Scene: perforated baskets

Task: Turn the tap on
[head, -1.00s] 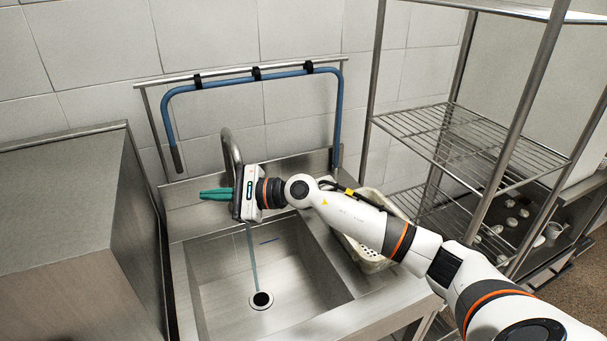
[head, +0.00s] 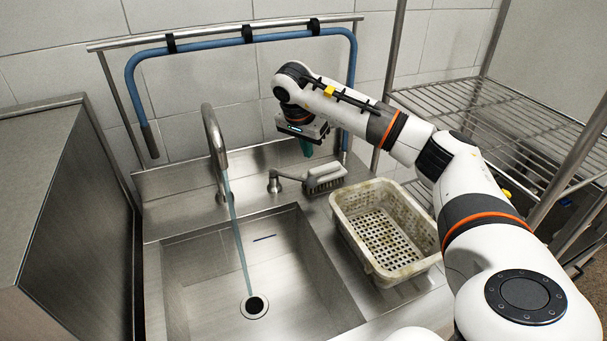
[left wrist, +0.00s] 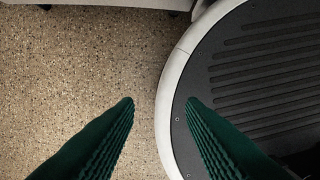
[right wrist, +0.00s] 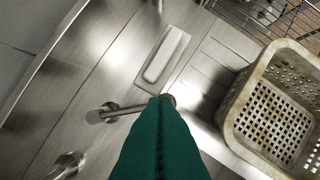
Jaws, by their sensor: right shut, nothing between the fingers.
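The curved metal tap (head: 213,145) stands at the back of the sink, and a stream of water (head: 238,235) falls from it to the drain. Its separate lever handle (head: 275,182) is right of the spout; in the right wrist view the lever (right wrist: 120,110) lies beside my fingers. My right gripper (head: 307,150) is shut and empty, pointing down above and right of the handle; its green fingers (right wrist: 163,100) hide part of the counter, and I cannot tell if they touch the lever. My left gripper (left wrist: 160,102) is open and empty over the floor and my base.
The steel sink (head: 180,300) has a drain in its floor. A grey brush (head: 324,178) lies on the counter behind a perforated basket (head: 348,222). A blue hose (head: 240,40) hangs on a rail behind. Wire shelves (head: 490,105) stand at the right.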

